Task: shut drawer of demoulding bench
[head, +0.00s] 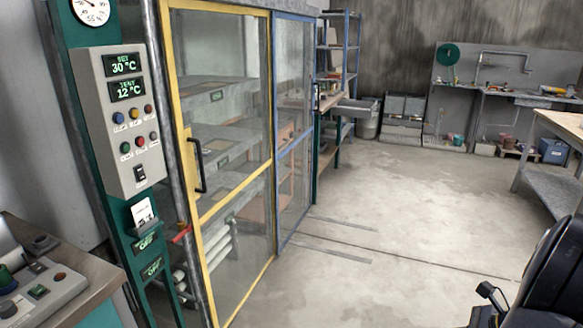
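A bench with a wooden top (331,101) and green legs stands beyond the glazed enclosure, partly hidden behind its blue frame. A grey drawer (356,107) sticks out from this bench to the right, well open. Its inside is too small to make out. The bench carries no readable label, so I cannot confirm that it is the demoulding bench. My gripper is not in view.
The yellow-framed door (222,205) and blue-framed panel (293,130) of the enclosure stand at left. A control box (118,120) is nearer. A wooden-topped table (565,122) stands at right. The concrete floor (405,215) between is clear, with rails across it.

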